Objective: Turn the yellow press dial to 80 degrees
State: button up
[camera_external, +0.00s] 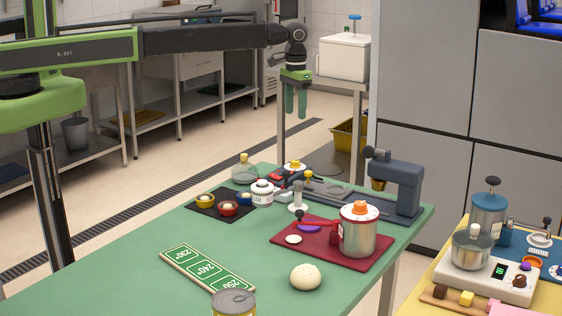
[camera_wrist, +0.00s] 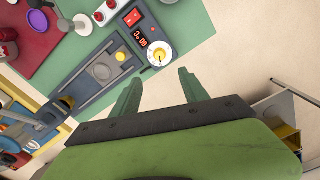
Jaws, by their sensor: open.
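The yellow dial (camera_wrist: 158,52) sits in a white ring on the press's dark control box, with a dark pointer mark near its lower edge. In the external view the dial (camera_external: 295,165) shows small at the table's far edge. Beside it in the wrist view are a lit display (camera_wrist: 143,38), too small to read surely, and a red switch (camera_wrist: 137,17). My gripper (camera_wrist: 159,78) is open and empty, its green fingers apart, with the dial beyond the tips. In the external view my gripper (camera_external: 296,104) hangs well above the table, fingers down, apart from the dial.
The blue-grey press arm (camera_external: 398,182) rises to the right of the dial. A black mat (camera_external: 220,212) with small bowls lies left. A dough ball (camera_external: 306,277) and green number board (camera_external: 205,268) lie nearer.

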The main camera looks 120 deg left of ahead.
aim_at(295, 161)
notch_tip(295, 161, down, 17)
jog(key=b, duration=1.6)
jog(key=shift+r, duration=0.1)
grip_shut()
